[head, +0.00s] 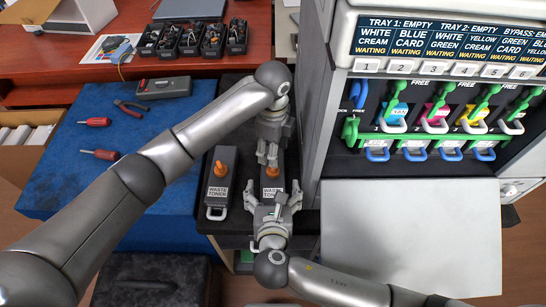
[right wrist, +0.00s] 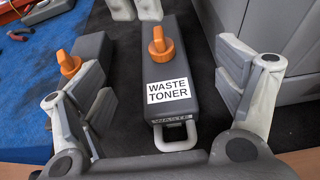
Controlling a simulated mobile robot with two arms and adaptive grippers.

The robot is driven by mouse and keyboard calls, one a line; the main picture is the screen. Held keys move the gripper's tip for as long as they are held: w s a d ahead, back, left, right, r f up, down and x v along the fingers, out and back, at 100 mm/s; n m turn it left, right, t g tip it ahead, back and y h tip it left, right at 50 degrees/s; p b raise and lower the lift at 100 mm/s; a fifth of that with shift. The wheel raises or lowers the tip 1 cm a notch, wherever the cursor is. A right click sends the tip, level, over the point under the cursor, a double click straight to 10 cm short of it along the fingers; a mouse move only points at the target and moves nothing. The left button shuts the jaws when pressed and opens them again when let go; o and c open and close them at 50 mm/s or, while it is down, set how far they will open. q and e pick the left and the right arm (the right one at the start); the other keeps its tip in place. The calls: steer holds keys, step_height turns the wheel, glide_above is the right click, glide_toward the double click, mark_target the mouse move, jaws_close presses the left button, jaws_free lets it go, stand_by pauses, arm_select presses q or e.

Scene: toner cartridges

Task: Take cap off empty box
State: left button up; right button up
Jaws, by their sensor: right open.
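Two grey waste toner boxes with orange caps lie side by side on a dark surface. The right box (head: 265,182) has its cap (head: 272,169) on; this box (right wrist: 177,62) and cap (right wrist: 160,45) fill the middle of the right wrist view. The left box (head: 221,190) also has its cap (head: 221,168) on. My right gripper (head: 274,196) is open, its fingers spread around the handle end of the right box, apart from the cap. My left gripper (head: 267,155) hangs near the far end of that box; its finger gap is unclear. Fill levels are not visible.
A printer (head: 420,120) with coloured cartridges and green levers stands close on the right, with a pale panel (head: 410,235) below. A blue mat (head: 80,185) holds red screwdrivers, pliers and a grey case (head: 163,88). Black bins stand on the red desk (head: 130,20) behind.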

mark_target(273, 169)
arm_select(q)
steer(key=shift+s+r, duration=0.25)
steer(key=shift+s, duration=0.15)
arm_select(e)
steer(key=shift+w, duration=0.2)
arm_select(q)
steer(key=shift+w+f, duration=0.1)
arm_select(e)
steer(key=x, duration=0.9)
steer(key=shift+w+f, duration=0.2)
steer(key=shift+w, duration=0.1)
steer(key=c, duration=1.5)
arm_select(q)
steer(key=shift+o, duration=0.7)
arm_select(e)
steer(key=shift+c, duration=0.3)
arm_select(q)
steer(key=shift+o, duration=0.2)
step_height(273, 169, up, 5)
steer(key=n, duration=0.4)
steer(key=shift+f+n, duration=0.1)
steer(key=shift+n, duration=0.2)
step_height(273, 169, down, 12)
steer(key=shift+r, duration=0.1)
